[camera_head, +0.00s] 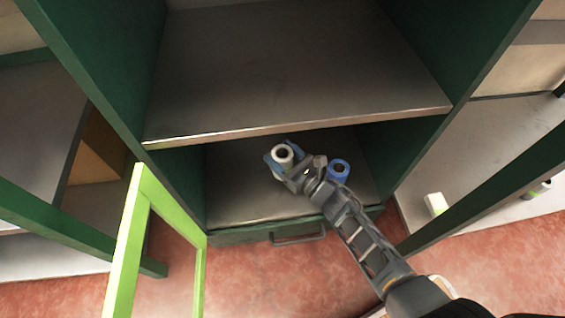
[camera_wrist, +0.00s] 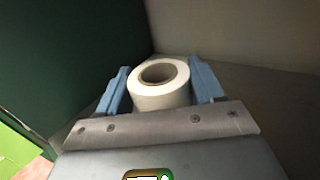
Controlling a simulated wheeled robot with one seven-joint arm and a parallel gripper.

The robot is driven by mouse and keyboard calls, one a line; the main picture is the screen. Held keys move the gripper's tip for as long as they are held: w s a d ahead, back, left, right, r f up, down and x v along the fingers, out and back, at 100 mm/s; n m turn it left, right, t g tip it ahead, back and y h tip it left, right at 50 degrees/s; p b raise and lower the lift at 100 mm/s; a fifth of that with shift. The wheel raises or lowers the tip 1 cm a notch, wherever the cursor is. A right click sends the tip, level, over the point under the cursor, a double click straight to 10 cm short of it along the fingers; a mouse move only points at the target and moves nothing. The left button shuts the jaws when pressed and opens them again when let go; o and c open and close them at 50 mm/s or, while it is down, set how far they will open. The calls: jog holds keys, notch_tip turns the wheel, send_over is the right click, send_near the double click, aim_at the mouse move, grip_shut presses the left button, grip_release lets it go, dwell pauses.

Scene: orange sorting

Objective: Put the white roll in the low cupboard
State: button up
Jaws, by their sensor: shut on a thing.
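The white roll (camera_head: 283,154) is held between the blue fingers of my gripper (camera_head: 281,157) in the head view. In the wrist view the roll (camera_wrist: 160,85) shows its brown core and stands between the two blue fingers (camera_wrist: 160,90). The low cupboard is the green-walled lower compartment (camera_head: 235,190) with a grey floor, beneath the grey shelf. My gripper is at its opening, over the compartment floor. I cannot tell whether the roll touches the floor.
A bright green door frame (camera_head: 128,245) stands open at the left. The grey shelf (camera_head: 290,75) lies above the compartment, and a drawer with a handle (camera_head: 298,238) is below. A green wall (camera_wrist: 70,50) is close on the left in the wrist view. A white item (camera_head: 436,203) lies at the right.

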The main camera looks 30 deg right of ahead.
jog(key=shift+f+b, duration=0.7)
jog(key=shift+f, duration=0.9)
jog(key=shift+f, duration=0.15)
jog(key=o, duration=1.1)
jog(key=shift+r, duration=0.2)
jog(key=p+v, duration=0.2)
jog(key=v, duration=1)
jog(key=shift+p, duration=0.3)
jog(key=shift+s, duration=0.1)
